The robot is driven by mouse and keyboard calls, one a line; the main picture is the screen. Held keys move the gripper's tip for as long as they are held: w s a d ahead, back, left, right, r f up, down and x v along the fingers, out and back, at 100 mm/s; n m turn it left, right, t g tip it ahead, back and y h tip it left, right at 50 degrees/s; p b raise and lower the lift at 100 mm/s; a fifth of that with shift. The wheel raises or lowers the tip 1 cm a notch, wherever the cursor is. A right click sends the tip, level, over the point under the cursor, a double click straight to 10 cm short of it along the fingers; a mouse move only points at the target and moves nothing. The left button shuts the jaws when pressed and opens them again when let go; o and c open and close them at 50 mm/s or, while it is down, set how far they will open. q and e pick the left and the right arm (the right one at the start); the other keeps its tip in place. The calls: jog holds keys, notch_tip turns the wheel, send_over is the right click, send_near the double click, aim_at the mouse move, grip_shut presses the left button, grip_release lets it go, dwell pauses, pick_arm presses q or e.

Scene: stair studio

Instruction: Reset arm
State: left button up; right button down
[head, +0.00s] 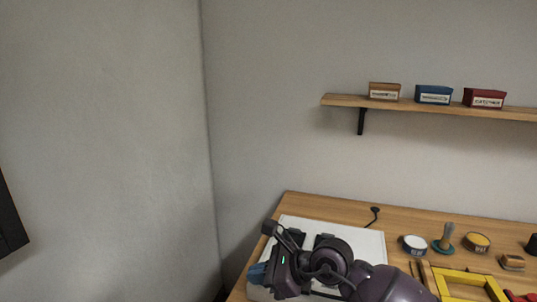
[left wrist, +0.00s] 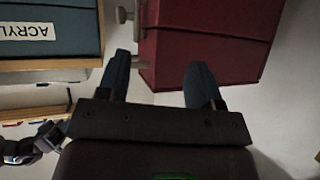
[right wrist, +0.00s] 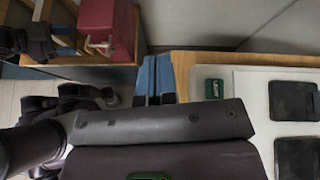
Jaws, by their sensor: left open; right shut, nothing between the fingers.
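My right gripper (head: 259,272) shows at the lower middle of the head view, at the left edge of the white board on the desk. In the right wrist view its blue fingers (right wrist: 155,79) are together with nothing between them, beside the desk's wooden edge. My left gripper (left wrist: 160,82) shows in the left wrist view with its two blue fingers apart and nothing held. A dark red box (left wrist: 205,45) with a knob lies beyond those fingers. Whether they touch it I cannot tell. The left gripper is outside the head view.
A wooden desk (head: 330,206) bears the white board (head: 305,229), several tins and a yellow frame (head: 465,280). A wall shelf (head: 420,107) holds three small boxes. A blue box (left wrist: 45,35) labelled "ACRYL" stands left of the red one.

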jog(key=s+d+f+n+t+h, duration=0.35)
jog(key=d+f+n, duration=0.25)
jog(key=d+n, duration=0.3)
jog(key=s+d+f+n+t+h, duration=0.3)
jog(key=s+d+f+n+t, duration=0.3)
jog(key=n, duration=0.4)
jog(key=s+d+f+n+t+h, duration=0.3)
jog(key=d+f+n, duration=0.2)
jog(key=d+n, duration=0.45)
pick_arm(q)
jog(key=shift+s+a+f, duration=0.1)
jog(key=shift+s+f, duration=0.8)
jog(key=shift+f, duration=0.3)
pick_arm(e)
jog(key=s+d+f+m+g+h, duration=0.2)
jog(key=s+d+f+m+g, duration=0.2)
jog(key=s+f+m, duration=0.4)
jog(key=shift+s+d+f+g, duration=0.4)
jog(key=shift+s+d, duration=0.2)
jog(key=shift+s, duration=1.15)
